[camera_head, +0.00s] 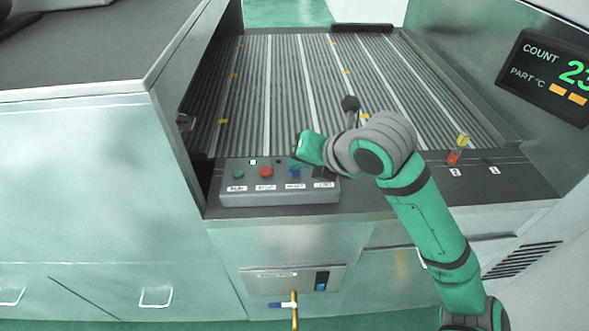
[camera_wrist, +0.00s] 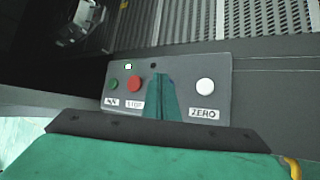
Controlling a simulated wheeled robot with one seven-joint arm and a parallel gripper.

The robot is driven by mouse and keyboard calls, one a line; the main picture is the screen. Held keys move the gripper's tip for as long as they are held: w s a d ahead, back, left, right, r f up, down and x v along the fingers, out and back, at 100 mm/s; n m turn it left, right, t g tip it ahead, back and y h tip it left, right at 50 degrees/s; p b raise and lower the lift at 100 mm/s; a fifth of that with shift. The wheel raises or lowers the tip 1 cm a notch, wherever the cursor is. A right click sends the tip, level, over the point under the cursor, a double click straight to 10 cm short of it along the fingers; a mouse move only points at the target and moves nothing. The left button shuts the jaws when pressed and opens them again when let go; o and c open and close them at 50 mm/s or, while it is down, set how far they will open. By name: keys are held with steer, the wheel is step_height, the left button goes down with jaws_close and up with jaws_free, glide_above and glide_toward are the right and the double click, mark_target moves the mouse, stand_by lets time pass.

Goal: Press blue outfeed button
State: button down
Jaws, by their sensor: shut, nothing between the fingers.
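A grey control box (camera_head: 255,197) stands at the front edge of the conveyor, with a row of buttons. Its blue button (camera_head: 294,174) is second from the right, just below my gripper (camera_head: 297,162) in the head view. My gripper is shut and empty, its fingers pointing at the box. In the wrist view the closed teal fingers (camera_wrist: 162,98) cover the blue button's place between the red STOP button (camera_wrist: 134,83) and the white ZERO button (camera_wrist: 205,86). Only a dark blue sliver shows beside them. I cannot tell whether the fingertips touch the button.
A green button (camera_head: 240,174) sits left of the red one. The ribbed conveyor (camera_head: 300,75) lies behind; a counter display (camera_head: 548,76) is at right.

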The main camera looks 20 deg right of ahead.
mark_target(298, 175)
steer(key=shift+r, duration=0.6)
step_height(298, 175, up, 5)
stand_by(0.6)
stand_by(0.6)
